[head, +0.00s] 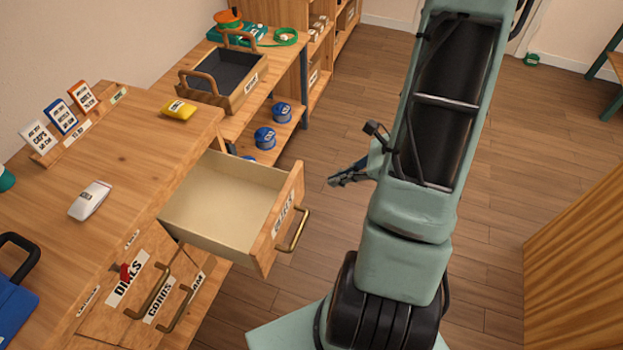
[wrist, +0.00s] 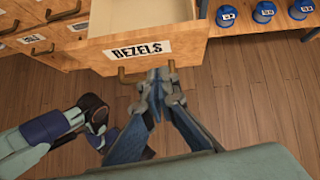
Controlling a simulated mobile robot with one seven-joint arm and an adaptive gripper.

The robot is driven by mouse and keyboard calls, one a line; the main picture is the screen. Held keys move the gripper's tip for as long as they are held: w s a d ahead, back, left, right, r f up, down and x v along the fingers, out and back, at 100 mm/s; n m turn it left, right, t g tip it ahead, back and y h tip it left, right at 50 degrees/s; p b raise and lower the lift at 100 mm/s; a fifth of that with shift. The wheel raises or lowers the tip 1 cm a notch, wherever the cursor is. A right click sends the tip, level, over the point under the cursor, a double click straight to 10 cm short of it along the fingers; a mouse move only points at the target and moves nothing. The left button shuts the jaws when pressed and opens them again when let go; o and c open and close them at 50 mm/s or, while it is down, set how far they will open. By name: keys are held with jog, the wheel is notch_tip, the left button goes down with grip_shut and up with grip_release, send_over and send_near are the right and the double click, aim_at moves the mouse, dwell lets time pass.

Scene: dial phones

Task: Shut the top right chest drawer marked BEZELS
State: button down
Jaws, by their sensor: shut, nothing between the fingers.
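The BEZELS drawer (head: 240,205) is pulled well out of the chest (head: 130,140) in the head view, and its inside looks empty. Its front carries a BEZELS label (wrist: 140,49) and a brass handle (head: 294,230). In the wrist view the handle (wrist: 130,80) is just ahead of my fingertips. My gripper (head: 338,181) is right of the drawer front in the head view. In the wrist view my gripper (wrist: 156,76) is shut with its fingertips together, low on the drawer front beside the handle. I cannot tell whether they touch the drawer.
Below are other drawers marked DIALS (head: 127,285) and CORDS (head: 158,300), with handles. A white item (head: 90,200) and a yellow item (head: 178,109) lie on the chest top. A tray (head: 222,80) and several blue tins (head: 265,138) stand behind. The floor (head: 480,150) to the right is clear.

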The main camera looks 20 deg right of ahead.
aim_at(294, 184)
jog(key=shift+m+t, duration=0.6)
jog(key=shift+m, duration=0.2)
jog(key=x, duration=0.4)
jog(key=w+x, duration=0.1)
jog(key=x, duration=0.3)
jog(key=d+b+x, duration=0.1)
jog(key=x, duration=0.2)
jog(key=shift+w+a, duration=0.25)
jog(key=shift+w, duration=0.3)
jog(key=shift+w+a, duration=0.2)
jog(key=shift+w, duration=0.05)
jog(key=w+a+b, duration=0.5)
jog(key=w+a, duration=1.2)
jog(key=shift+w+a, duration=0.35)
jog(key=shift+s+d, duration=0.1)
jog(key=shift+d, duration=0.05)
